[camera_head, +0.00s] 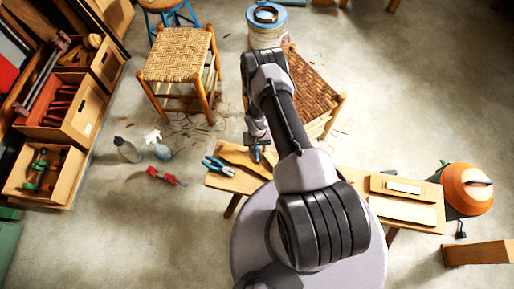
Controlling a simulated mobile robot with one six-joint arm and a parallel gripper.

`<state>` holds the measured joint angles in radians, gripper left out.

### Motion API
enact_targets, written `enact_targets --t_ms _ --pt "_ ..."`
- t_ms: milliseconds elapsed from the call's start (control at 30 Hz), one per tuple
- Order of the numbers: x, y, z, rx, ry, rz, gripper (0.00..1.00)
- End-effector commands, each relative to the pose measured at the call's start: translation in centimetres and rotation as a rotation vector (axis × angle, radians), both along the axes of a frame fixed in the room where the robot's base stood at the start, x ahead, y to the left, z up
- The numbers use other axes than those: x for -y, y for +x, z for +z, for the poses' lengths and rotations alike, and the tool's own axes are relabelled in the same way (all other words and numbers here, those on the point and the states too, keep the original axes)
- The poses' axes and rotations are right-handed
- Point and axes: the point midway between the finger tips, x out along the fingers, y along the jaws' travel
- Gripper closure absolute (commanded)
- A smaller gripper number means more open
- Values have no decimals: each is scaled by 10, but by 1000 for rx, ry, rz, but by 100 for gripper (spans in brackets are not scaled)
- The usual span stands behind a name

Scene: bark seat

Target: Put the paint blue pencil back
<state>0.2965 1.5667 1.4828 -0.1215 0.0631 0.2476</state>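I see my arm from above, reaching over a low wooden bench (230,184). My gripper (257,153) points down above the back left part of the bench. A small blue spot shows at its tip; I cannot tell whether it is the blue pencil or part of the gripper. The fingers are too small to tell open from shut. No pencil is clearly visible elsewhere. My arm hides the middle of the bench.
Blue-handled pliers (218,167) lie on the bench's left end, and boards (403,210) on its right. Woven stools (178,58) and a bucket (267,28) stand behind. Spray bottles (158,146) and a red tool (166,176) are on the floor. Wooden drawers (45,170) line the left.

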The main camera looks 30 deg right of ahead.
Motion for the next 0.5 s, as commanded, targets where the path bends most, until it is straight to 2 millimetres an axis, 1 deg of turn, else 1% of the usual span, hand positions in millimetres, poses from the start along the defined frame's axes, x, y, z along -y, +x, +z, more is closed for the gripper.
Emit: enact_targets --t_ms 67,133,167,233,367,400,500 --pt "0 0 1 0 0 0 61" --pt "0 0 7 0 0 0 61" --pt "0 0 12 1 0 0 61" --pt "0 0 27 1 0 0 61" --pt "-1 -1 68 1 0 0 61" --pt "-1 -1 82 2 -1 0 61" --pt "-1 -3 115 2 -1 0 61"
